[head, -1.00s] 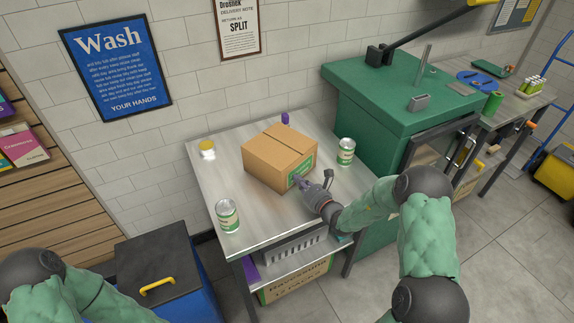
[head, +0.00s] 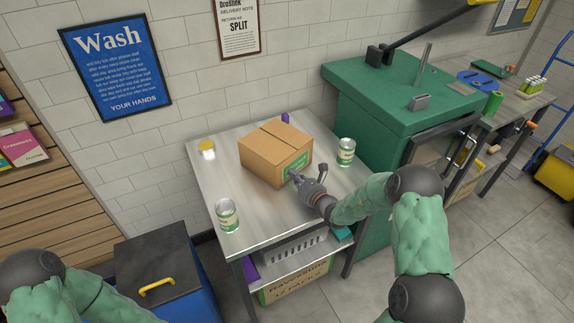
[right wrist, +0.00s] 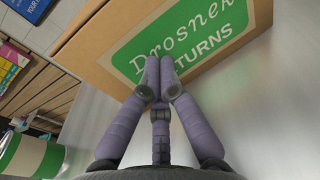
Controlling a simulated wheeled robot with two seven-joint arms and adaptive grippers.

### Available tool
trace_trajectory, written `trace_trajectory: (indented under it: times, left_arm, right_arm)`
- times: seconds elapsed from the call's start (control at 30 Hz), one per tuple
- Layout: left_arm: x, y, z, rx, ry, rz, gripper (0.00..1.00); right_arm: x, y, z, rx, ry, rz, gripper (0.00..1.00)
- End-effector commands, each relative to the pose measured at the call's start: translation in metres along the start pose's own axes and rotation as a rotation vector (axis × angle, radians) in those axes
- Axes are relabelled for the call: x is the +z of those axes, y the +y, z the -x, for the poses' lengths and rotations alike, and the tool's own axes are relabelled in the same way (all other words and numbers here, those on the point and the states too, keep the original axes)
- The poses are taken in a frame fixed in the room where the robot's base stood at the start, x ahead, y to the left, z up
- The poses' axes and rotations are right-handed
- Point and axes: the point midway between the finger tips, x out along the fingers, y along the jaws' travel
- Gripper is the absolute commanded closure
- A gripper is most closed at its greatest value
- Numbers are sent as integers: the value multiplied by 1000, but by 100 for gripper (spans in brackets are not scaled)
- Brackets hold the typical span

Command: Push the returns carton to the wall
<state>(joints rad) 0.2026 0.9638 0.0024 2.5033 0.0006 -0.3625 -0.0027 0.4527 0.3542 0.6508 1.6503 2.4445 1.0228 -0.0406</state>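The returns carton (head: 275,152) is a brown cardboard box with a green label, upright on the steel table (head: 215,168). Bare tabletop shows between it and the white tiled wall (head: 190,90). My right gripper (head: 297,178) is at the carton's front face, by the label. In the right wrist view its purple-grey fingers (right wrist: 158,75) are together with nothing between them, their tips over the "Drosner RETURNS" label (right wrist: 185,35). They look to be touching the carton or very close. My left gripper is out of view; only my left arm shows at lower left.
Two green-labelled cans stand at the table's front left (head: 228,215) and right of the carton (head: 346,152). A green machine (head: 390,100) is at right.

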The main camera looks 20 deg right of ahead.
Motion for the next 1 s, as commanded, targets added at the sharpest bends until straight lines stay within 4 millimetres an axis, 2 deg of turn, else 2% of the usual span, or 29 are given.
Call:
trace_trajectory:
  times: [0.47,1.0]
  left_arm:
    - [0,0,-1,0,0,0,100]
    - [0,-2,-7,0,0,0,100]
  right_arm:
    - [1,0,-5,0,-1,0,100]
    - [3,0,-31,-1,0,0,100]
